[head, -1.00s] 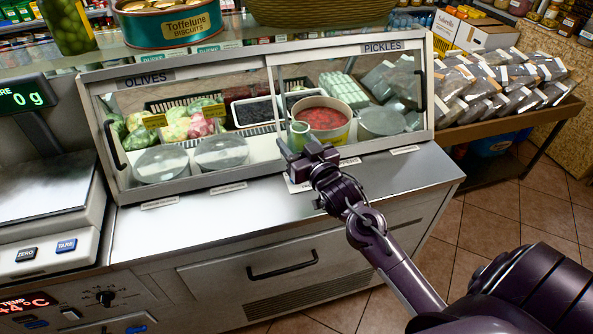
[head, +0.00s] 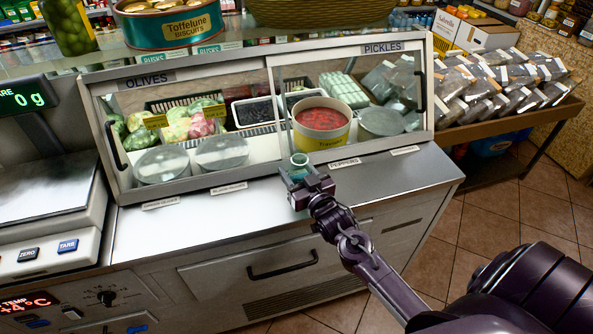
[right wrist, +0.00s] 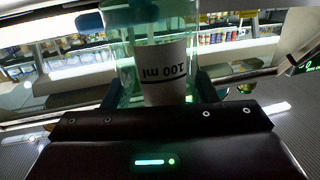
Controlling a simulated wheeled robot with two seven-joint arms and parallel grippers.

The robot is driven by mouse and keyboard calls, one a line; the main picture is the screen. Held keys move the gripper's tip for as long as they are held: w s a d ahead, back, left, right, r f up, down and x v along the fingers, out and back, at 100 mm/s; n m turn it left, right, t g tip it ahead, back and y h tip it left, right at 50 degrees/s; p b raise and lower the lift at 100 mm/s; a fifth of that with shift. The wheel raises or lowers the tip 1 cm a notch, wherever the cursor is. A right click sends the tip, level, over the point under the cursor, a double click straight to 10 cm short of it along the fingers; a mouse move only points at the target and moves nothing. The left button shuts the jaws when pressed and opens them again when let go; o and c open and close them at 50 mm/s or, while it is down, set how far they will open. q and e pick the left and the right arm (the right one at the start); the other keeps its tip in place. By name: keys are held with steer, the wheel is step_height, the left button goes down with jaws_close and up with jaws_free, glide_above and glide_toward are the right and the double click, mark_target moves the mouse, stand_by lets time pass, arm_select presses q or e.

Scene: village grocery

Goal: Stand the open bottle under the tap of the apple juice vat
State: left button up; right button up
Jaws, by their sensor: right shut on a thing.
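My right gripper (head: 305,187) is shut on a pale green, see-through bottle (head: 299,162). The bottle's round mouth shows above the jaws and seems to have no cap; it looks roughly upright. In the right wrist view the bottle (right wrist: 122,60) is between the fingers, with a white label (right wrist: 163,75) reading "100 ml" upside down. In the head view most of the bottle is hidden by the gripper. The bottle is in front of the glass case, over the steel counter; I cannot tell its height. I cannot make out the apple juice vat or its tap. My left gripper is not in view.
The glass case (head: 200,186) holds a tub of red food (head: 322,140) and lidded bowls. A scale (head: 45,200) stands at the left. The steel counter strip (head: 215,212) in front is clear. A sloped rack (head: 510,122) stands right.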

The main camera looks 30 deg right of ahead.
steer(key=o, duration=1.2)
steer(key=shift+c, duration=0.2)
